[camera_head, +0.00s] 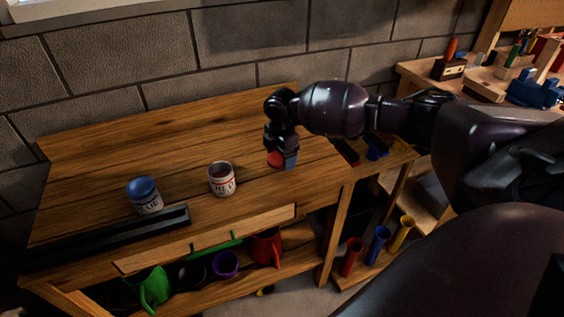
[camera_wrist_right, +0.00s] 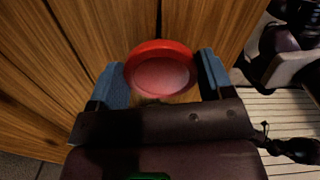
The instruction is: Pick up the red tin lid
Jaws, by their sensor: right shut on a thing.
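The red tin lid (camera_wrist_right: 162,75) is a round red disc with a raised rim, seen between the two blue finger pads of my right gripper (camera_wrist_right: 163,80). In the head view my right gripper (camera_head: 281,162) is above the right part of the wooden workbench, with a bit of the red lid (camera_head: 275,158) showing at its fingers. The gripper is shut on the lid. A tin with a blue lid (camera_head: 145,194) stands further left. My left gripper is in neither view.
The workbench (camera_head: 150,140) is clear behind the tins. A dark rail (camera_head: 110,238) lies along its front left edge. Several colored mugs are on the shelf below, including a green one (camera_head: 148,288). Another bench with tools (camera_head: 490,80) stands at the right, by a block wall.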

